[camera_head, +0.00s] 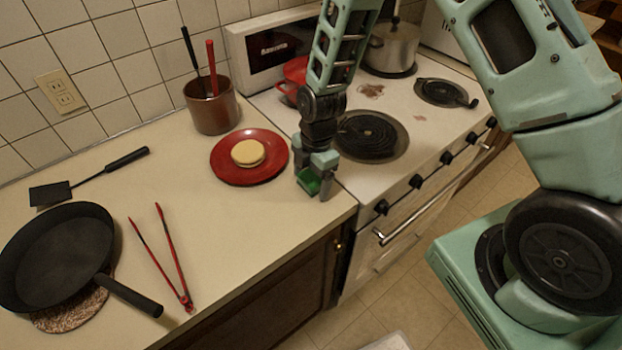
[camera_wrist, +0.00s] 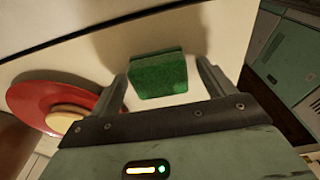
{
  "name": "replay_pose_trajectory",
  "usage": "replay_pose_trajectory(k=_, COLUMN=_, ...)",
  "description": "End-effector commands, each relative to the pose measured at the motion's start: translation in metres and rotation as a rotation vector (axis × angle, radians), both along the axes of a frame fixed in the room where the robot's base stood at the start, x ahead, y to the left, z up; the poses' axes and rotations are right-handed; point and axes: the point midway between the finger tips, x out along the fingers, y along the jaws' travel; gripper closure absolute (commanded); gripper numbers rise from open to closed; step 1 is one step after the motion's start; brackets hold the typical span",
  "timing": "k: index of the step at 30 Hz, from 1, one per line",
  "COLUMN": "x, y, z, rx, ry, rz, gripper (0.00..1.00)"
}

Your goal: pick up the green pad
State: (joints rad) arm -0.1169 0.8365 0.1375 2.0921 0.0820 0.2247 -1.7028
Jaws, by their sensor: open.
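The green pad (camera_wrist: 158,75) lies on the counter and shows in the wrist view between the two fingers of my gripper (camera_wrist: 165,82). In the head view the pad (camera_head: 309,181) is partly hidden by my gripper (camera_head: 314,187), which is lowered over it near the counter's right end, beside the stove. The fingers are apart, one on each side of the pad. A gap shows between the pad and at least the right finger in the wrist view.
A red plate (camera_head: 228,171) with a round bun (camera_head: 248,153) sits just left of my gripper. A brown crock (camera_head: 212,108) with utensils stands behind it. The stove (camera_head: 390,107) is to the right. Red tongs (camera_head: 169,259) and a black pan (camera_head: 53,258) lie at left.

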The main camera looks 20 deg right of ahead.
Motion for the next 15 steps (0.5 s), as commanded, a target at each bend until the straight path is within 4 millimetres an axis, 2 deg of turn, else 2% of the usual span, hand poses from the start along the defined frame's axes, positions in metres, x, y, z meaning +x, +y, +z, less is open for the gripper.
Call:
replay_pose_trajectory(k=3, x=0.0002, y=0.0001, z=0.0, rx=0.0, ry=0.0, rz=0.0, gripper=0.18)
replay_pose_trajectory(k=8, x=0.0001, y=0.0, z=0.0001, rx=0.0, ry=0.0, rz=0.0, gripper=0.63)
replay_pose_trajectory(k=11, x=0.0001, y=0.0001, z=0.0002, rx=0.0, ry=0.0, rz=0.0, gripper=0.69)
replay_pose_trajectory(k=15, x=0.0001, y=0.0001, z=0.0003, rx=0.0, ry=0.0, rz=0.0, gripper=0.69)
